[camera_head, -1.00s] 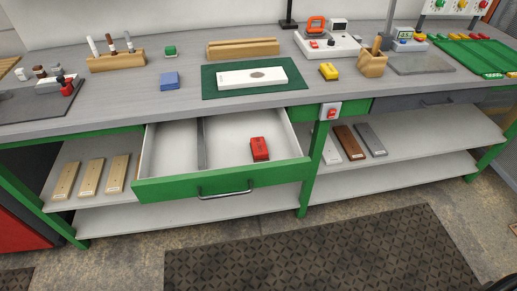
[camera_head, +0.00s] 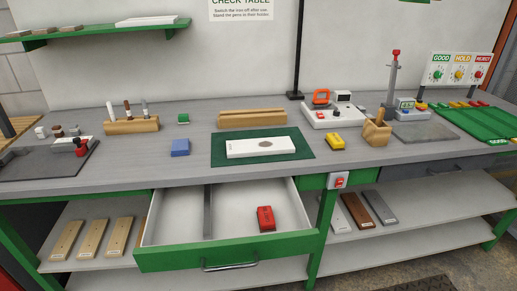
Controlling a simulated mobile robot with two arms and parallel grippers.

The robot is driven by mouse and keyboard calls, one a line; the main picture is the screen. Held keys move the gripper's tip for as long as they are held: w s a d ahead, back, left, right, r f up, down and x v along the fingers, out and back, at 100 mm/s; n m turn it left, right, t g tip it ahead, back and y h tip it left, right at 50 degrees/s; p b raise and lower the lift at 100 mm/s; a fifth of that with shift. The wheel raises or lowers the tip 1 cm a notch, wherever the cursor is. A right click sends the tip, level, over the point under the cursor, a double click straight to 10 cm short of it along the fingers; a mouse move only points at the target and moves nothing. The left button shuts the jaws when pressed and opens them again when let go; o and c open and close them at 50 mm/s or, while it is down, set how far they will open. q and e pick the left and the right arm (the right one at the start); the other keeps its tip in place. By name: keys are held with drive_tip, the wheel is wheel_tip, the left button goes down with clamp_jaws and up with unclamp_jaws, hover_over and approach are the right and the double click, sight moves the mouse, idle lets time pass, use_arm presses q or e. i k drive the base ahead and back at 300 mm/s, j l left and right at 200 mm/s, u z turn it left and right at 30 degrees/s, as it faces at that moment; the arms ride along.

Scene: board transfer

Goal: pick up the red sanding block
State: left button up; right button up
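The red sanding block (camera_head: 265,218) lies in the right compartment of the open drawer (camera_head: 228,253) under the workbench. It rests on the drawer floor, to the right of the dark divider (camera_head: 208,211) and apart from the walls. Neither of my grippers shows in the head view.
On the bench (camera_head: 350,152) above, a white board (camera_head: 259,147) lies on a green mat (camera_head: 308,153), with a blue block (camera_head: 180,147) to its left and a yellow block (camera_head: 335,142) to its right. The drawer's green front with its handle (camera_head: 230,265) sticks out. A shelf (camera_head: 395,238) runs below.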

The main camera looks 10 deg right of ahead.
sight(266, 221)
drive_tip(key=u, duration=0.55)
drive_tip(key=l+u, duration=0.45)
drive_tip(key=l, duration=0.2)
drive_tip(key=k+l+u, duration=0.1)
drive_tip(key=l+u, duration=0.4)
drive_tip(key=l, duration=0.1)
